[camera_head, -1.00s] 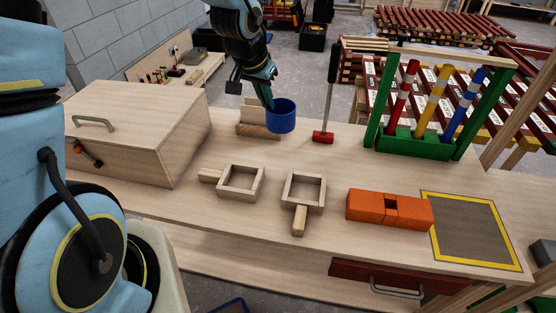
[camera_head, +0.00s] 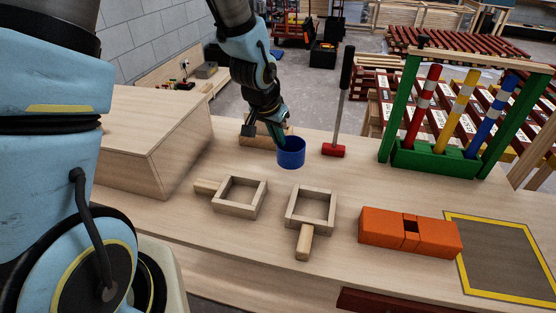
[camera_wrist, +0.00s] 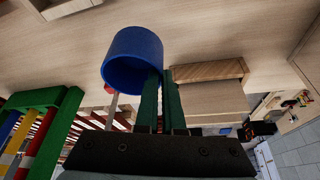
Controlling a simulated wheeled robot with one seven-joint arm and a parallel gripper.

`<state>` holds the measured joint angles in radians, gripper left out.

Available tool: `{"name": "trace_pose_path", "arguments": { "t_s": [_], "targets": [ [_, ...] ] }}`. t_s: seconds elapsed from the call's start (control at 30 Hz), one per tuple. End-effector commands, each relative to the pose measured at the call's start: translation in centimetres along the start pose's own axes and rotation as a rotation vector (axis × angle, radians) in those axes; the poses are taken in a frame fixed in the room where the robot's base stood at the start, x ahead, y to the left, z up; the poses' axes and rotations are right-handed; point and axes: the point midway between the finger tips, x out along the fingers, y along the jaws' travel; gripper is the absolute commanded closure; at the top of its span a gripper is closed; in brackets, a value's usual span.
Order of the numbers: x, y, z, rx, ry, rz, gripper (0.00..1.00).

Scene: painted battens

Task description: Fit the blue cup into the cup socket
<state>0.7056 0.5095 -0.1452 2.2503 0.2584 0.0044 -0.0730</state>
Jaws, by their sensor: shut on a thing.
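The blue cup (camera_head: 291,153) is upright in the head view, over the back of the bench, and it also shows in the wrist view (camera_wrist: 133,60). My gripper (camera_head: 277,132) is shut on the cup's wall at the rim, with its green fingers (camera_wrist: 160,100) at the cup's edge in the wrist view. Two square wooden frames with handles, one on the left (camera_head: 240,210) and one on the right (camera_head: 311,222), lie in front of the cup. Which thing is the cup socket I cannot tell for sure. Whether the cup touches the bench is unclear.
A wooden block (camera_head: 256,141) stands behind the cup. A red-headed mallet (camera_head: 334,150) stands to its right, then a green rack (camera_head: 428,161) with striped bars. An orange block (camera_head: 381,227) with a square hole lies front right. A large wooden box (camera_head: 145,150) is at left.

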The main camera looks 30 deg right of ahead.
Motion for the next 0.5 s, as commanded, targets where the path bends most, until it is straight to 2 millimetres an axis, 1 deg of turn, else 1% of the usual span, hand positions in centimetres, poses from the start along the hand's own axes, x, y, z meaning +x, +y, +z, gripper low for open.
{"name": "trace_pose_path", "arguments": {
  "t_s": [0.03,0.17,0.4,0.5],
  "targets": [
    [0.5,0.0,0.3,0.002,-0.002,0.0,1.0],
    [1.4,0.0,0.5,0.001,0.0,0.001,1.0],
    [4.2,0.0,1.8,0.0,-0.002,0.0,1.0],
    [4.9,0.0,2.0,0.001,0.0,0.0,1.0]
  ]
}}
